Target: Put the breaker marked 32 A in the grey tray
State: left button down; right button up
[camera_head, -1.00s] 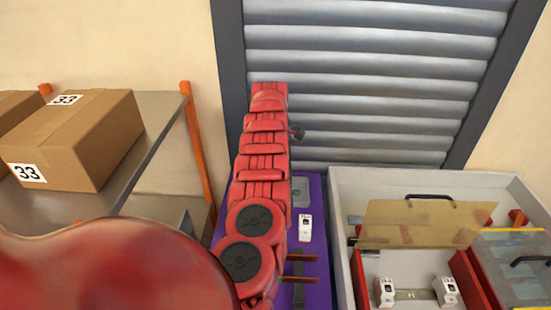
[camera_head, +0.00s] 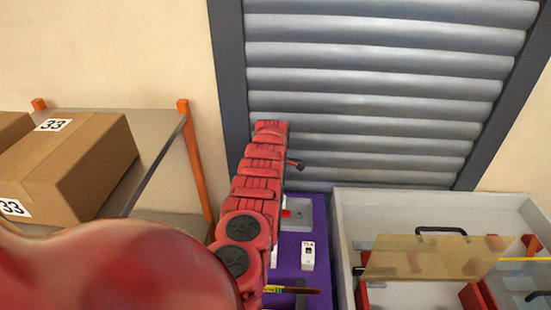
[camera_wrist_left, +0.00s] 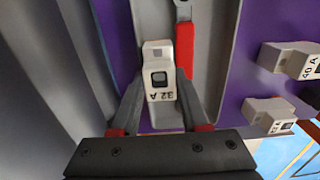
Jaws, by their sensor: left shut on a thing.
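In the left wrist view my left gripper (camera_wrist_left: 162,104) is shut on a white breaker (camera_wrist_left: 160,72) marked 32 A, held between its two grey fingers. Behind the breaker is the grey tray (camera_wrist_left: 215,50), with a red-handled tool (camera_wrist_left: 186,45) beside the breaker. I cannot tell the breaker's height over the tray. In the head view the grey tray (camera_head: 306,213) lies at the back of the purple surface, partly hidden by my red arm. The gripper and held breaker are hidden there. My right gripper is not in view.
A breaker (camera_head: 308,256) stands on the purple surface (camera_head: 290,245). The wrist view shows two others, one marked 40 A (camera_wrist_left: 290,58). A pale box (camera_head: 344,240) with a raised yellowish cover (camera_head: 420,257) stands right. A cardboard box (camera_head: 75,165) sits on the left shelf.

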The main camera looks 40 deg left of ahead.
pick_arm(q)
jog(key=shift+f, duration=0.25)
jog(key=shift+f, duration=0.15)
jog(key=shift+c, duration=2)
grip_release()
jog(key=shift+r, duration=0.3)
notch_tip(320, 180, up, 12)
jog(key=b, duration=0.1)
jog(key=shift+f, duration=0.15)
